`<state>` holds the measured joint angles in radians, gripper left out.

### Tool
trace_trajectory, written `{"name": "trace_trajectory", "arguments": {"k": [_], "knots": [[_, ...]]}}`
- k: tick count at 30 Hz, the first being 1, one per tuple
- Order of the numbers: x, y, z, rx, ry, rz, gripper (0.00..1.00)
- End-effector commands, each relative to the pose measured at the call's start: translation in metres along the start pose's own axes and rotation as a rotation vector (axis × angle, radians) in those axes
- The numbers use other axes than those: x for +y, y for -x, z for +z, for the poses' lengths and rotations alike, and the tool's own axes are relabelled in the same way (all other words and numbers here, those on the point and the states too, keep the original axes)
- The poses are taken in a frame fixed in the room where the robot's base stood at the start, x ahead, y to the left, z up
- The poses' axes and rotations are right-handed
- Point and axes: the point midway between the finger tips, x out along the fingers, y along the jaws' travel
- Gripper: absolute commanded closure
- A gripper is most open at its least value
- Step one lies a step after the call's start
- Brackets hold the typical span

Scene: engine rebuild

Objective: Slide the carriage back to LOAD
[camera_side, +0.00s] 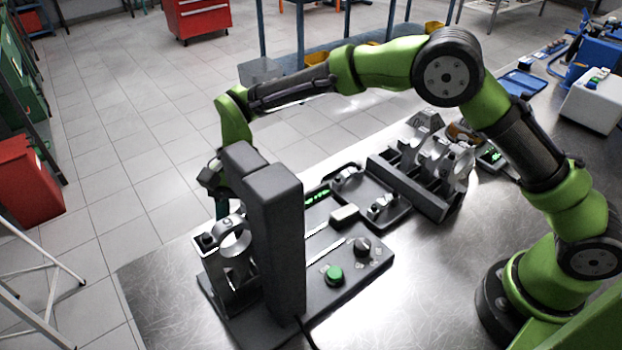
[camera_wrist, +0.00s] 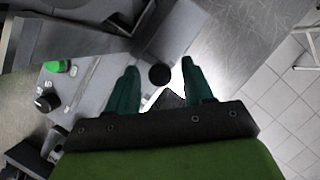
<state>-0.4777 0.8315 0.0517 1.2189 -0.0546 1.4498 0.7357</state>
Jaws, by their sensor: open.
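The press fixture has a dark upright housing (camera_side: 275,235) on a grey base (camera_side: 345,292). A metal carriage (camera_side: 240,285) with a ring-shaped part (camera_side: 236,238) stands at the left of the housing, partly hidden by it. A black round knob (camera_side: 206,239) shows at the carriage's left top. My gripper (camera_side: 222,206) is just above the carriage, partly hidden behind the housing. In the wrist view, my gripper (camera_wrist: 159,66) is open, with teal fingers on either side of a black round knob (camera_wrist: 159,75). Gaps show beside the knob. No LOAD marking is readable.
A tray (camera_side: 385,217) and a dark rack (camera_side: 415,190) with metal parts stand further right. The front of the bench is clear.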

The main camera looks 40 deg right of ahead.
Motion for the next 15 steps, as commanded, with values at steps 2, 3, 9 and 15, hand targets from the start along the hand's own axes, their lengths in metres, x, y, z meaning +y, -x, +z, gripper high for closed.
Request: {"name": "trace_trajectory", "arguments": {"k": [2, 3, 9, 15], "knots": [[0.0, 0.0, -0.0001, 0.0, 0.0, 0.0, 0.48], [0.0, 0.0, -0.0001, 0.0, 0.0, 0.0, 0.5], [0.0001, 0.0003, -0.0003, 0.0, 0.0, 0.0, 0.81], [0.0001, 0.0005, -0.0004, 0.0, 0.0, 0.0, 1.0]]}}
